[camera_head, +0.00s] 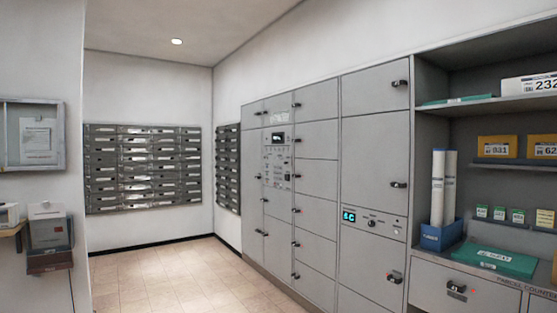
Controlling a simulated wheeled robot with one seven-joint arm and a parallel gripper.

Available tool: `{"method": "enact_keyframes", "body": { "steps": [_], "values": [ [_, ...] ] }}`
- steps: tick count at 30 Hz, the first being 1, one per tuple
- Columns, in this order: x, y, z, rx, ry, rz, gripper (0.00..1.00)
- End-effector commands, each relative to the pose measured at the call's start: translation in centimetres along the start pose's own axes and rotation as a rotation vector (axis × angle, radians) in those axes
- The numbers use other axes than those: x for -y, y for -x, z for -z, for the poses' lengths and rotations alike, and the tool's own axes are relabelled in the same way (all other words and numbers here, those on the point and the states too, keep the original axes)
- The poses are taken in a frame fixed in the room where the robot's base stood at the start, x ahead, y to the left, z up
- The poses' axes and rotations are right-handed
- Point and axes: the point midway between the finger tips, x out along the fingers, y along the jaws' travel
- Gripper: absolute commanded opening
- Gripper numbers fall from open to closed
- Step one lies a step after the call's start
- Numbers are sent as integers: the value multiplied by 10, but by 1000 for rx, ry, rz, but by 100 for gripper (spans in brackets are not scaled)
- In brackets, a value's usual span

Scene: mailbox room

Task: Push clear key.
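A tall bank of grey parcel lockers (315,205) runs along the right wall. A control panel (277,160) with a small dark screen (278,137) and rows of small keys is set in its left part. A second control strip (373,222) lies lower on the right, with a lit cyan display (349,216), a dark round knob or button (372,223) and a smaller part beside it. The key labels are too small to read, so I cannot tell which key is the clear key. My gripper is not in view.
Open shelves (470,102) at right hold parcels, a blue bin (441,236) with white tubes, and a green parcel (495,259) on the counter. Mailboxes (143,167) hang on the back wall. The tiled floor (180,275) ahead is clear.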

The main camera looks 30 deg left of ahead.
Motion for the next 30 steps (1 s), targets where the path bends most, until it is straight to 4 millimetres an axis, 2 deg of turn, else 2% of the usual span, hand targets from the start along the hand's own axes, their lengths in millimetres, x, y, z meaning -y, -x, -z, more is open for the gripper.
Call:
{"method": "enact_keyframes", "body": {
  "steps": [7, 11, 30],
  "values": [
    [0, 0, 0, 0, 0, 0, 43],
    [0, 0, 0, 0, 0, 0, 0],
    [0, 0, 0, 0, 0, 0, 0]
  ]
}}
